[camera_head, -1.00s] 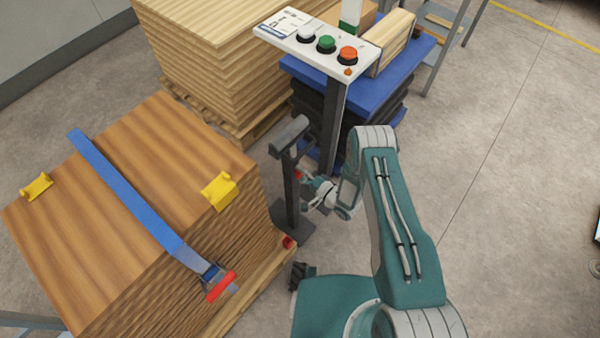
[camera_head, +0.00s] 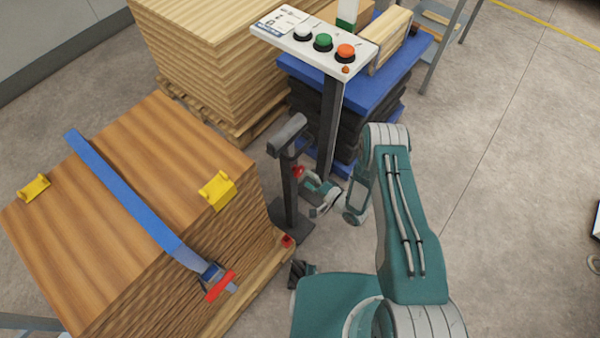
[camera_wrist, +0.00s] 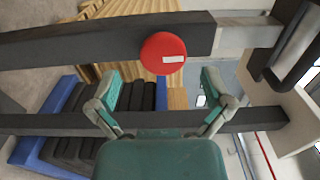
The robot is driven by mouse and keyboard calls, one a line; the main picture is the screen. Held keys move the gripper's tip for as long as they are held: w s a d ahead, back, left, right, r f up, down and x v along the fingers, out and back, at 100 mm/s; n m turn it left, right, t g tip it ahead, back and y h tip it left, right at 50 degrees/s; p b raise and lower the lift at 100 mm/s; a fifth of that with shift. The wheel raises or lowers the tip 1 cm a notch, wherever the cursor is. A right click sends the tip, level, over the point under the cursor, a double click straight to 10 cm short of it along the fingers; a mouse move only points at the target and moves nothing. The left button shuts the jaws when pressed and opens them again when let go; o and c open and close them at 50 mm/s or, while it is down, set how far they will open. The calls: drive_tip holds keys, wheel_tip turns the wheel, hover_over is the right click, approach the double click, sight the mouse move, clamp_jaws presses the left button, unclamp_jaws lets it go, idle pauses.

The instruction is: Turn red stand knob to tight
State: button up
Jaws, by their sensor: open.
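The red stand knob (camera_wrist: 163,53) is a round red disc with a small white mark, on the side of the dark stand post (camera_wrist: 80,47) in the wrist view. In the head view the knob (camera_head: 298,171) shows small and red on the post (camera_head: 290,195) of the roller stand. My gripper (camera_wrist: 160,82) is open and empty in the wrist view. Its two fingers point towards the knob from below, one on each side, with the knob a little past the fingertips. In the head view my gripper (camera_head: 314,188) is close beside the post, on its right.
A wood stack with a blue strap (camera_head: 125,190) stands left of the stand. A control panel (camera_head: 315,42) on a dark pole (camera_head: 330,125) rises behind my gripper. A blue-topped stack (camera_head: 360,85) is behind it.

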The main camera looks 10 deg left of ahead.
drive_tip(key=v, duration=0.8)
